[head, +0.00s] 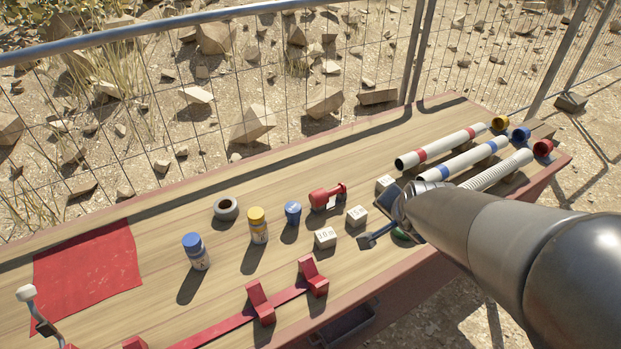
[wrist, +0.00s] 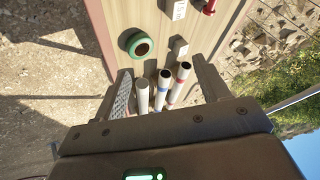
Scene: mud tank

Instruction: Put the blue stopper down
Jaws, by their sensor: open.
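A small blue cup-shaped piece (head: 293,212) stands upright on the wooden table among the bottles, apart from my gripper. Another blue round piece (head: 521,134) is at the far end of the blue-banded tube (head: 464,158). I cannot tell which of them is the blue stopper. My gripper (head: 378,218) is over the table's right part, near the front edge, with its fingers apart. In the wrist view my gripper (wrist: 166,72) shows a wide gap with nothing held; the tube ends appear beyond the gap.
White blocks (head: 325,237) and a red tool (head: 327,195) lie left of my gripper. A green ring (wrist: 140,45) is close by. Blue-capped (head: 196,251) and yellow-capped (head: 258,225) bottles, a grey ring (head: 226,208) and a red mat (head: 88,262) are further left. A wire fence stands behind.

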